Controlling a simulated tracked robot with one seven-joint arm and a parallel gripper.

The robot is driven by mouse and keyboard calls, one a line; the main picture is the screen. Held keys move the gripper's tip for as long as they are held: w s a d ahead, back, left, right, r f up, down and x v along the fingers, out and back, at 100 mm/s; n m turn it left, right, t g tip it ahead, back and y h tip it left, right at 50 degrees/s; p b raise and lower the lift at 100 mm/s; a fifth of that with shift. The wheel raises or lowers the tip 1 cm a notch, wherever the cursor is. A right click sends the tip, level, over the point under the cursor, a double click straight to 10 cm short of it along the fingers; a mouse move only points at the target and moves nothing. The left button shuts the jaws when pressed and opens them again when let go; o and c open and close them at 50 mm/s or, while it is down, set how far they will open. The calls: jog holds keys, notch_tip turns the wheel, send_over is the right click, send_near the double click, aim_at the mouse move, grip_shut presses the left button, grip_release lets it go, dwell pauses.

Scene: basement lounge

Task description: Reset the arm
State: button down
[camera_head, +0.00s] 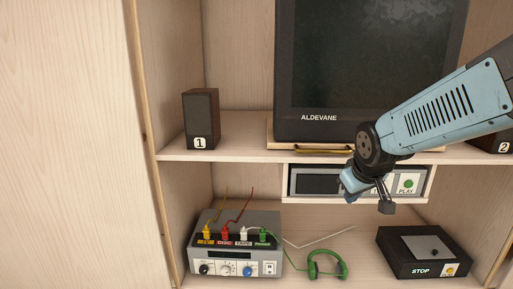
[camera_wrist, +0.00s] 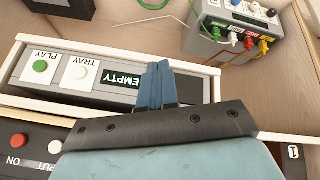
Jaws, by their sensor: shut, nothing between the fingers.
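My gripper (camera_head: 350,182) is at the end of my blue arm, which reaches in from the right in the head view. It is in front of the player (camera_head: 316,181), a slim unit in a white-framed slot below the television. In the wrist view the blue fingers (camera_wrist: 158,78) are together with nothing between them. They overlap the player's front (camera_wrist: 60,82), beside its display reading EMPTY (camera_wrist: 122,78). The player's green PLAY button (camera_wrist: 40,66) and white TRAY button (camera_wrist: 79,73) show there. Whether the fingers touch the player I cannot tell.
A television (camera_head: 365,70) stands on the upper shelf, with speaker 1 (camera_head: 201,118) at its left. Below are a grey box with coloured plugs (camera_head: 237,245), green headphones (camera_head: 328,265) and a black STOP box (camera_head: 421,252). A cabinet side panel (camera_head: 143,130) stands at left.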

jog(key=s+r+m, duration=0.3)
jog(key=s+r, duration=0.4)
jog(key=s, duration=0.6)
jog(key=shift+s+r+m+g, duration=0.15)
jog(key=shift+m+g, duration=0.25)
jog(key=shift+a, duration=0.1)
